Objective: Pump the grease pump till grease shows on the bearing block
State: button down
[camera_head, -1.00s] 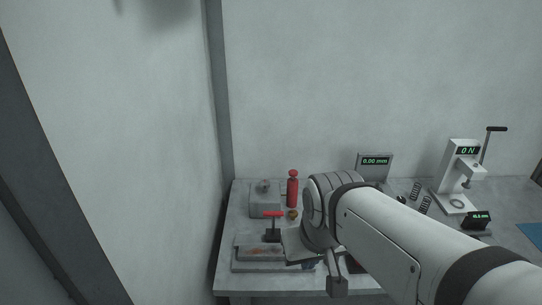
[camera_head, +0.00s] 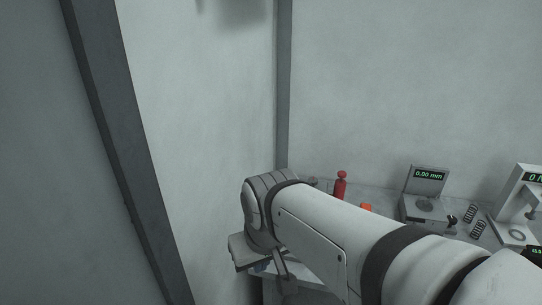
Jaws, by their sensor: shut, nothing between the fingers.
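The red cylinder with a round red top (camera_head: 341,187), which looks like the grease pump, stands upright at the back left of the bench, just behind my arm. A sliver of a grey block (camera_head: 322,183) shows to its left; it may be the bearing block, but my arm covers nearly all of it, and I cannot see any grease. My gripper (camera_head: 244,250) is at the lower left end of my arm, over the bench's left edge and apart from the red cylinder. It is shut and empty; its fingertips are hard to make out.
An orange-red object (camera_head: 366,207) shows just behind my arm. A gauge stand (camera_head: 428,176) reading 0.00 mm, springs (camera_head: 470,213) and a white press (camera_head: 524,205) stand to the right. A grey post (camera_head: 284,85) and wall close off the left. My arm hides the bench's front.

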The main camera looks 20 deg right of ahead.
aim_at(342, 174)
jog(key=u, duration=0.3)
jog(key=k, duration=0.65)
jog(key=z, duration=1.2)
jog(key=i, duration=1)
jog(key=z, duration=0.05)
